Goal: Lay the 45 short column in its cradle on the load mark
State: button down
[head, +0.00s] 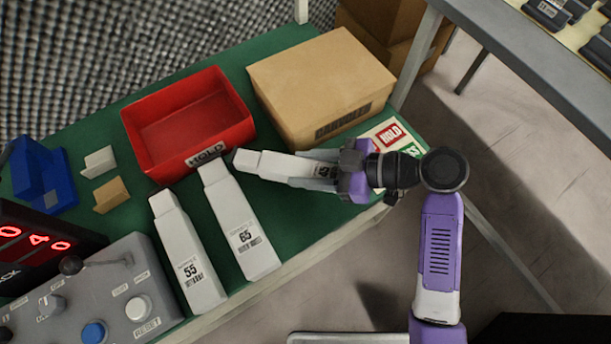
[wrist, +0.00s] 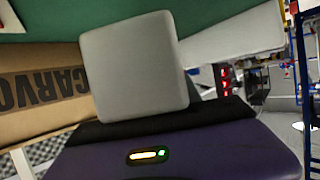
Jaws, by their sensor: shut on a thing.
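My gripper (head: 322,174) is shut on a white column (head: 277,165) near the table's front right edge. The column lies nearly level, with its narrower, dark-tipped end to the left. Its label is partly covered by the fingers, so I cannot read the number. I cannot tell whether it touches the table. A pale grey end face (wrist: 135,68), likely the held column's, fills the middle of the wrist view. Columns marked 55 (head: 188,258) and 65 (head: 238,225) lie to the left. A blue notched block (head: 42,178) at far left may be the cradle; no load mark is clear.
A red HOLD bin (head: 187,122) and a cardboard box (head: 318,85) stand behind the columns. Small white (head: 98,162) and tan (head: 110,194) angle pieces sit beside the blue block. A control box (head: 95,300) and red-digit display (head: 40,245) occupy the front left.

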jog(key=shift+f+b, duration=0.45)
jog(key=shift+f, duration=1.7)
jog(key=shift+f, duration=0.1)
jog(key=shift+f, duration=0.1)
jog(key=c, duration=0.8)
grip_release()
